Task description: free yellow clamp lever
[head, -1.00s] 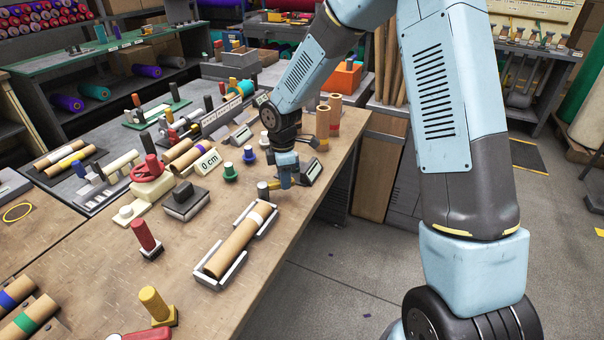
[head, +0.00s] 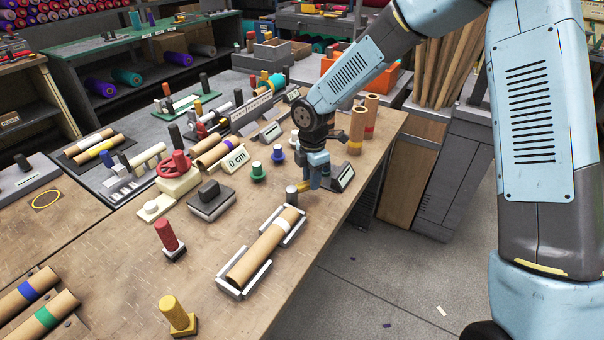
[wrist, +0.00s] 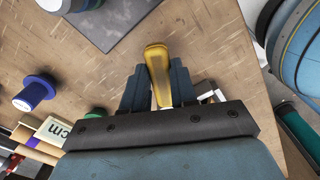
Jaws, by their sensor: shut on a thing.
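The yellow clamp lever (wrist: 157,62) stands out between the two dark fingers of my gripper (wrist: 158,88) in the wrist view. In the head view my gripper (head: 315,183) points down low over the table's right part, and a small bit of the yellow lever (head: 304,186) shows at its left side. The fingers are shut on the lever. A cardboard tube with a white band (head: 258,252) lies in a pale cradle (head: 232,290) in front. The fingers hide the lever's lower end.
Green (head: 257,172) and blue (head: 278,154) knobs stand left of my gripper, with a "0 cm" sign (head: 236,158) beyond. The table's edge is near; bare wood lies left of the cradle.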

